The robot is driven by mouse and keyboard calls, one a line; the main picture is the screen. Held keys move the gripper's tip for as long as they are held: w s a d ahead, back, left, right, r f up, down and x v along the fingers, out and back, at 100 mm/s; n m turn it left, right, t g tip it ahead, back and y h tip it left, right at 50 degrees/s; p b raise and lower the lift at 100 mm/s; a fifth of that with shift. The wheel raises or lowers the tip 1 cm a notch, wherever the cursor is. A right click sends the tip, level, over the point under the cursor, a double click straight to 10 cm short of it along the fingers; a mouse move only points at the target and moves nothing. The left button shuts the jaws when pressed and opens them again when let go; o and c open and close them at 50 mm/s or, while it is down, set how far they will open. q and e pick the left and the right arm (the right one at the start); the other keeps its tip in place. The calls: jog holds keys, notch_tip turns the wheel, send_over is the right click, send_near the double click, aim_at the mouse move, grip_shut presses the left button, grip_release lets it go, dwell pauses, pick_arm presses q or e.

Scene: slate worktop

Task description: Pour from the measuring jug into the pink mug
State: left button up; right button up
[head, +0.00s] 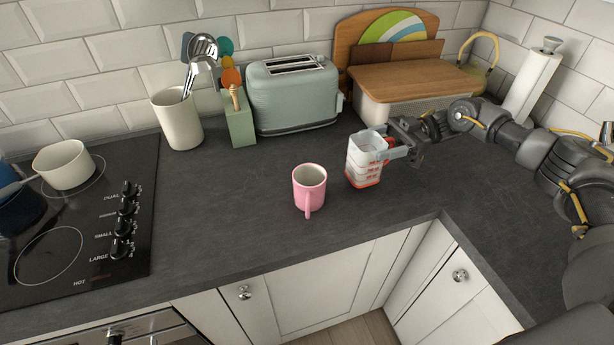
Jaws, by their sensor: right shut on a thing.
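The pink mug (309,187) stands upright on the slate worktop (230,215) near the middle, its handle toward the front edge. The measuring jug (365,160) is clear with red markings and a red base. It is upright, just right of the mug and apart from it. My right gripper (393,149) comes in from the right and is shut on the jug at its right side. I cannot tell whether the jug's base touches the worktop. What the jug holds is not clear. My left gripper is not in view.
A green toaster (292,95), a utensil pot (178,120) and a green block (239,123) stand at the back. A bread bin (415,85) is behind the right gripper. The hob (80,235) with a cream pan (64,165) is at left. Worktop around the mug is clear.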

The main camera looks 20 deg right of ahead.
jog(key=shift+w+d+f, duration=0.1)
jog(key=shift+w+f, duration=0.1)
jog(key=shift+f, duration=0.1)
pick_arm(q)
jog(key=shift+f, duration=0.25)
pick_arm(e)
jog(key=shift+s, duration=0.1)
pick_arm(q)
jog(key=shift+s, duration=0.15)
pick_arm(e)
jog(key=shift+s+d+r, duration=0.1)
jog(key=shift+s, duration=0.05)
